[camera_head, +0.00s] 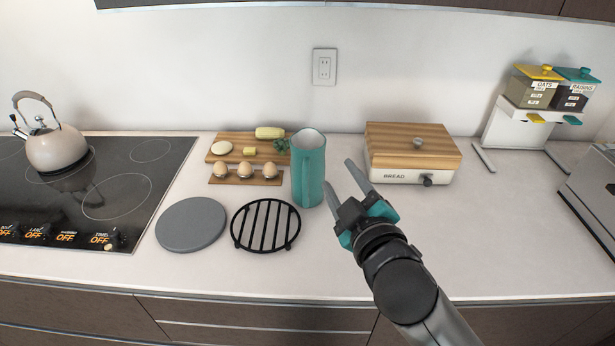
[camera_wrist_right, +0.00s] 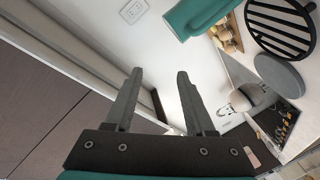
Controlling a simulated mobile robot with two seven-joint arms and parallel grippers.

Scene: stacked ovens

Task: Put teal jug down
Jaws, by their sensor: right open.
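The teal jug (camera_head: 308,172) stands upright on the white counter (camera_head: 490,230), behind and to the right of the black round trivet. It also shows in part at the top of the right wrist view (camera_wrist_right: 193,16). My right gripper (camera_head: 338,175) is just to the right of the jug, open and empty. Its two fingers show apart in the right wrist view (camera_wrist_right: 160,75), with nothing between them. The jug looks clear of the fingers. My left gripper is in neither view.
The black trivet (camera_head: 266,226) and a grey round mat (camera_head: 191,224) lie left of the jug. Behind are a cutting board (camera_head: 228,142) with food and an egg holder (camera_head: 245,180). A bread box (camera_head: 410,173) stands right. The right counter is mostly clear.

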